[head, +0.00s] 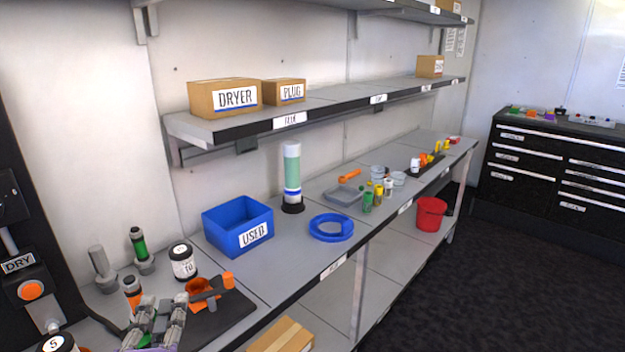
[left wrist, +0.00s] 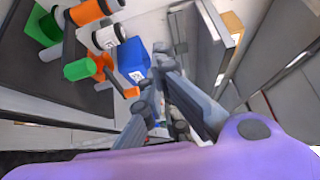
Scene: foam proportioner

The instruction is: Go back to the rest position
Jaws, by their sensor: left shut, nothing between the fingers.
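My left gripper (head: 160,318) is at the bottom left of the head view, in front of the near end of the workbench (head: 285,262). Its fingers also show in the left wrist view (left wrist: 162,62), shut with nothing between them. It appears near the dark mat (head: 225,318) that carries orange parts (head: 203,293); whether it touches the mat cannot be told. My right gripper is in neither view.
A black-capped jar (head: 183,263), a green-banded cylinder (head: 138,245) and a blue USED bin (head: 238,228) stand close by. A shelf (head: 330,100) with boxes overhangs the bench. Dark floor (head: 450,290) at the right is clear.

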